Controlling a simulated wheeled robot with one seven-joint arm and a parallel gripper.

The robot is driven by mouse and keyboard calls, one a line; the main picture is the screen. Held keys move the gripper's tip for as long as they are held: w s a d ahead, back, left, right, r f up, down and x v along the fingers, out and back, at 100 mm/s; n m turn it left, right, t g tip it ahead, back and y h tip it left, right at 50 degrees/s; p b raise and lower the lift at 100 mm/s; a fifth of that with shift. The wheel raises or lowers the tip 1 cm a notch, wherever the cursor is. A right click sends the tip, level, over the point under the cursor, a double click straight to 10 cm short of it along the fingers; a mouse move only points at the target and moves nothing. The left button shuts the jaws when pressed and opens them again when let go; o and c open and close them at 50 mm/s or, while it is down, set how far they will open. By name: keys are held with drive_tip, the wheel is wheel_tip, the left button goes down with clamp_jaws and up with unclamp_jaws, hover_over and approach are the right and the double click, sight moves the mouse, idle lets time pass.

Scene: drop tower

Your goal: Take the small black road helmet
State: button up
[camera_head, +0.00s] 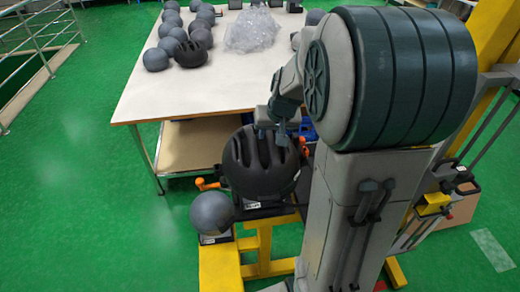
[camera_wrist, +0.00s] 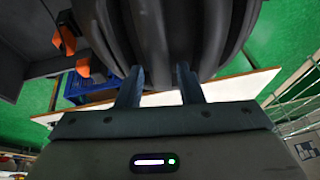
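A black vented road helmet (camera_head: 258,165) sits on the near yellow stand in the head view, beside a grey ball-like headform. In the wrist view its ribbed shell (camera_wrist: 170,35) fills the top middle. My gripper (camera_head: 272,132) is at the helmet's upper far side, its tips overlapping the shell in the picture. In the wrist view my two fingers (camera_wrist: 160,70) stand apart and point at the ribs. I cannot tell whether they touch the shell, and no clear grip on a rib shows. A second black helmet (camera_head: 191,54) lies on the white table.
The white table (camera_head: 150,95) behind holds several grey headforms and a clear plastic heap (camera_head: 254,32). A grey headform (camera_head: 212,213) stands left of the near helmet. Orange clamp handles (camera_head: 205,184) flank the helmet. The yellow frame (camera_head: 220,268) is below. Green floor is clear at left.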

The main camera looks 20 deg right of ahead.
drive_tip(key=shift+f, duration=0.15)
clamp_jaws()
drive_tip(key=shift+w, duration=0.1)
